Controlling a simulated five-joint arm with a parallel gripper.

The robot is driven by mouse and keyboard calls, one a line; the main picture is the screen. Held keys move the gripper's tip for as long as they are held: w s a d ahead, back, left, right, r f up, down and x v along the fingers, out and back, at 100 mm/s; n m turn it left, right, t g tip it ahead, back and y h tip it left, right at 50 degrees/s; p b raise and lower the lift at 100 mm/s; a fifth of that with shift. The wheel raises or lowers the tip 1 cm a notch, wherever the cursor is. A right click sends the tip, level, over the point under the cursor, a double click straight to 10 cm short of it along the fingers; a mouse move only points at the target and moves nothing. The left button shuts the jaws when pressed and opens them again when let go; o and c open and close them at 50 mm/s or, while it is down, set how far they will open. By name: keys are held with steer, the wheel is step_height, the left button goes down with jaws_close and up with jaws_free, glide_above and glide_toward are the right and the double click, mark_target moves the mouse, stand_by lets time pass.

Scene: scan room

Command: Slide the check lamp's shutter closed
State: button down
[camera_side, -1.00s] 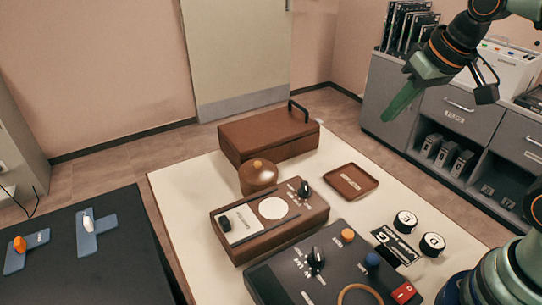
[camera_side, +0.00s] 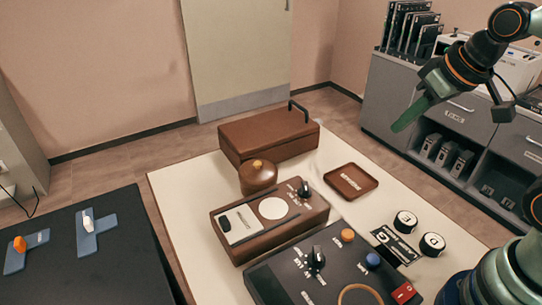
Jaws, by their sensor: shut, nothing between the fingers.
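The check lamp looks to be the brown box (camera_side: 262,246) on the white table, with a round white disc (camera_side: 272,208) on top and a black knob at its right. A pale sliding plate with a black tab, which looks like the shutter (camera_side: 239,225), sits at the left end of its rails, beside the disc and not over it. My green gripper (camera_side: 396,129) is shut and empty. It hangs in the air at the upper right, well apart from the lamp.
A dark control panel (camera_side: 290,264) with knobs stands in front of the lamp. A round brown lidded pot (camera_side: 258,176) and a brown case (camera_side: 262,139) stand behind it. A small brown tray (camera_side: 350,181) and two black-sided round pieces lie to the right.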

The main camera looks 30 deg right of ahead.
steer(key=c, duration=0.8)
jaws_free()
steer(key=shift+w+a+r, duration=0.1)
steer(key=shift+w+a, duration=0.05)
steer(key=shift+o, duration=0.2)
steer(key=g, duration=0.6)
glide_above(224, 220)
step_height(224, 220, down, 7)
step_height(224, 220, down, 12)
steer(key=shift+r, duration=0.1)
jaws_close()
